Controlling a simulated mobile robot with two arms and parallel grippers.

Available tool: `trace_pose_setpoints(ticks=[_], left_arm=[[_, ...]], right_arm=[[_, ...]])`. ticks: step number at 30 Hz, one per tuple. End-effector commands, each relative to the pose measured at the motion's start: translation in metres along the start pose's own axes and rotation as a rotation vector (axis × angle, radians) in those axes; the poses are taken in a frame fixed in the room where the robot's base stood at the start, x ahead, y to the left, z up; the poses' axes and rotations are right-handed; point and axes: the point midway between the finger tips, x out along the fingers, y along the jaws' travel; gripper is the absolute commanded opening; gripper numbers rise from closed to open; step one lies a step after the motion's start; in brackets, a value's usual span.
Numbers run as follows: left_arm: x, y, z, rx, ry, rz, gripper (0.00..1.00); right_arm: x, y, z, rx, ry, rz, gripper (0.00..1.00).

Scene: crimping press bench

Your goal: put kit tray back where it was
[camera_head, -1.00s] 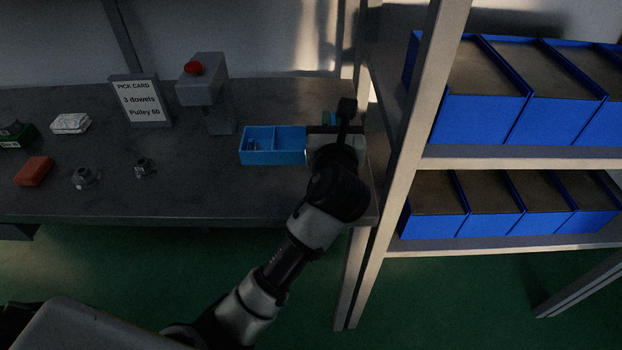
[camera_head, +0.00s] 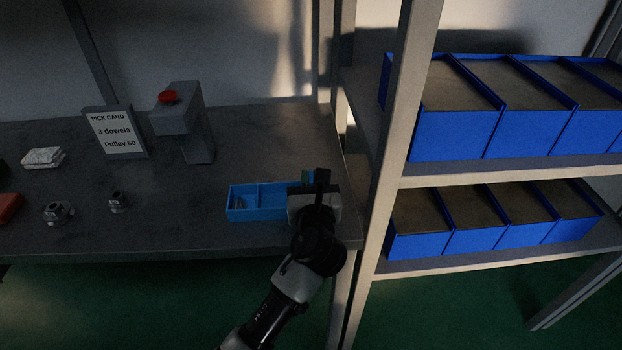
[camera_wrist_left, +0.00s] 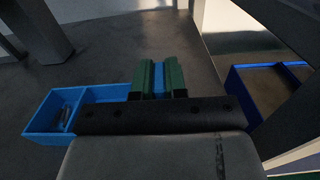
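The blue kit tray (camera_head: 262,213) is at the right end of the bench, near its front edge. It has compartments, and a few small metal pieces lie in the left one. My left gripper (camera_head: 308,178) is at the tray's right end. In the left wrist view the tray (camera_wrist_left: 110,93) runs left from the gripper (camera_wrist_left: 158,80), whose green fingers are closed on a blue wall of it. I cannot tell whether the tray touches the bench or hangs just above it. My right gripper is out of view.
The bench (camera_head: 160,225) holds a pick card (camera_head: 115,132), a press with a red button (camera_head: 183,120), two metal parts (camera_head: 58,212) and a white package (camera_head: 43,157). A shelf post (camera_head: 392,150) and blue bins (camera_head: 455,135) stand close on the right.

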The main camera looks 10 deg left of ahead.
Motion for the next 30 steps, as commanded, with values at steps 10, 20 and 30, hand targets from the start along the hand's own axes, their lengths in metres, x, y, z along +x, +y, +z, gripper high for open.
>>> trace_pose_setpoints(ticks=[10, 20, 30], left_arm=[[0.0, 0.0, 0.0, 0.0, 0.0, 0.0, 0.38], [-0.025, 0.0, 0.002, -0.002, 0.003, -0.002, 0.38], [-0.095, 0.0, 0.002, -0.002, 0.003, -0.002, 0.38]], right_arm=[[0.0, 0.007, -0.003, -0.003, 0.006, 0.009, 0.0], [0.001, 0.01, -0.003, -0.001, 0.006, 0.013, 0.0], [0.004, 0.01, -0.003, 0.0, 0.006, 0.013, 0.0]])
